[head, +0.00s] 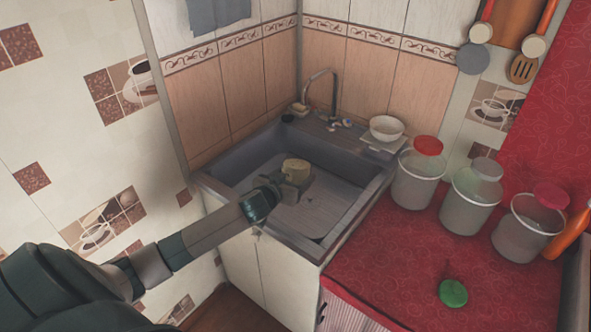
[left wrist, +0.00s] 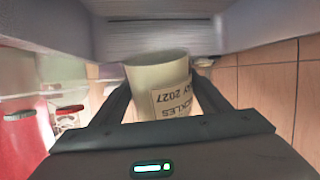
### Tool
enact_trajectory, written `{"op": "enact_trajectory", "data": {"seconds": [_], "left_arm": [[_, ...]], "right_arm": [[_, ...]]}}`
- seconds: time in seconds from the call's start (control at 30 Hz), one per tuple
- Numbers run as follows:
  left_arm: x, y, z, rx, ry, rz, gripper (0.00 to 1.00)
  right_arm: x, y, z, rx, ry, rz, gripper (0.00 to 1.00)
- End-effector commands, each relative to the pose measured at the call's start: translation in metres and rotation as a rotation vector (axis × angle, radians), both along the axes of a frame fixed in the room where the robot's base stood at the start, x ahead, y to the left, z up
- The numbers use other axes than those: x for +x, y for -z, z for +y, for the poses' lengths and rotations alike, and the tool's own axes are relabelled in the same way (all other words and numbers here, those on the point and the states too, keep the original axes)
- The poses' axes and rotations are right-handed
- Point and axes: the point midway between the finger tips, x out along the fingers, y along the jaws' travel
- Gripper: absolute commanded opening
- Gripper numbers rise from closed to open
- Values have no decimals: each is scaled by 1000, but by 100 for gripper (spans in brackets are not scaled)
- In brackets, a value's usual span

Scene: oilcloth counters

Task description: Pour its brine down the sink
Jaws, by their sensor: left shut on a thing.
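My left gripper (head: 290,184) is shut on a pale, beige-white jar (head: 297,165) and holds it over the sink basin. In the left wrist view the jar (left wrist: 155,80) sits between the two fingers (left wrist: 165,95), with a label on which part of "PICKLES" and "2027" shows upside down. I cannot tell from these views how far the jar is tilted, and no brine or stream is visible. The grey sink (head: 336,215) is set into the corner counter, with a curved tap (head: 335,90) behind the basin. My right gripper is not in view.
Three clear jars stand right of the sink on the red counter (head: 390,285): one with a red lid (head: 418,180), one pale-lidded (head: 470,200), one red-lidded (head: 526,232). A green lid (head: 453,293) lies in front. A white bowl (head: 386,128) stands by the sink's back right corner.

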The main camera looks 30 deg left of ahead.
Motion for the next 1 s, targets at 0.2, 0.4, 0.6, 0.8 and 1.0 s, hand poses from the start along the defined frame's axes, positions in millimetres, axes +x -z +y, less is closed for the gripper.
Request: {"op": "enact_trajectory", "data": {"seconds": [0.2,0.4,0.6,0.8,1.0], "left_arm": [[1,-2,0,-13,1,50,20],[1,1,0,-21,0,78,20],[1,3,1,-24,0,86,20],[1,3,1,-24,0,86,20],[1,3,0,-24,0,88,20]], "right_arm": [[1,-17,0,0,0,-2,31],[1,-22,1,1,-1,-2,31],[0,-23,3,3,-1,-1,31],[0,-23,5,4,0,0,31],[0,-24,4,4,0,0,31]]}}
